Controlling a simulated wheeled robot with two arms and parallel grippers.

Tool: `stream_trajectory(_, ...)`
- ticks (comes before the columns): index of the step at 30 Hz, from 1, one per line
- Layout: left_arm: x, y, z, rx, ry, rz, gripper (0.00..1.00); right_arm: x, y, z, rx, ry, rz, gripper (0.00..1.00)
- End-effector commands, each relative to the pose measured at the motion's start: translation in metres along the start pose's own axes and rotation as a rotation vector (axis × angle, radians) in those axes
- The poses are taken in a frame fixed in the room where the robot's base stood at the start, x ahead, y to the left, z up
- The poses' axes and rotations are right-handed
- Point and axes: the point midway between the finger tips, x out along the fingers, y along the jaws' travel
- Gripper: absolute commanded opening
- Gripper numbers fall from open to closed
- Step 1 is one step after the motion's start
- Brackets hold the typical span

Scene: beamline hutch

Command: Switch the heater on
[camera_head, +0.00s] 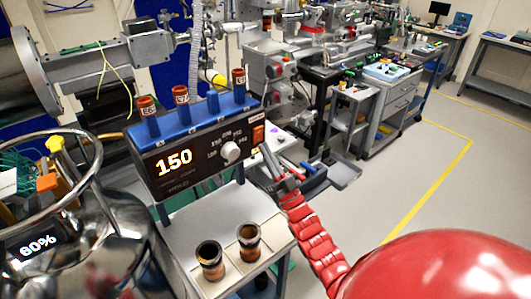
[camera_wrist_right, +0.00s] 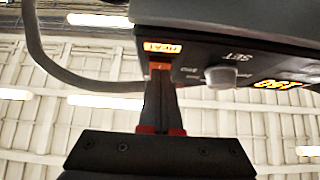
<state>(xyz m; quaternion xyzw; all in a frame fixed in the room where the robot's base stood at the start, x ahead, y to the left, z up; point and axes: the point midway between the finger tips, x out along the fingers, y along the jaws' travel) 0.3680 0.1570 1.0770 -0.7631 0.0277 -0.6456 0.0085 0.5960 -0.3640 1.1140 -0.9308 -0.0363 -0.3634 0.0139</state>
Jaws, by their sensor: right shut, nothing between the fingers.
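The heater (camera_head: 190,171) is a dark box with a lit "150" display, a round white knob (camera_head: 230,152) and an orange-red switch (camera_head: 258,133) at its right end. In the right wrist view the heater's front (camera_wrist_right: 215,55) appears upside down, with a lit HEAT label (camera_wrist_right: 162,48) beside the switch (camera_wrist_right: 160,66). My right gripper (camera_head: 271,166) is below and right of the switch in the head view. In the right wrist view its shut, empty fingers (camera_wrist_right: 160,84) reach up to the switch; I cannot tell whether they touch it. My left gripper is not in view.
A blue rack (camera_head: 190,117) with orange-capped vials sits on the heater. Two brown vials (camera_head: 230,253) stand on the white table (camera_head: 198,232) in front. A shiny metal vessel (camera_head: 95,250) is at the left. A grey tray (camera_head: 343,175) lies behind my right arm. Open floor is at right.

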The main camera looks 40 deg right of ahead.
Motion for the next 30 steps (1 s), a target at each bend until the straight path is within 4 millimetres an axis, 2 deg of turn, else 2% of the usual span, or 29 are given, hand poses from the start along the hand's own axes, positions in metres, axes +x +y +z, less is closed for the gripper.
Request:
stream_trajectory(9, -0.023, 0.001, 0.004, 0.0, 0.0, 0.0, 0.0, -0.068, 0.0, 0.004, 0.0, -0.004, 0.002, 0.0)
stream_trajectory(15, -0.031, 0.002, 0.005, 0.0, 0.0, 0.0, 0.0, -0.1, 0.0, 0.003, 0.0, -0.002, 0.001, 0.0)
stream_trajectory(21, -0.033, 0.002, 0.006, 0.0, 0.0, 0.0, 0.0, -0.113, 0.0, 0.002, -0.001, -0.002, 0.001, 0.0)
stream_trajectory(30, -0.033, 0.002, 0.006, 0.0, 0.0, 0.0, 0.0, -0.113, 0.0, 0.001, 0.0, -0.001, 0.0, 0.0)
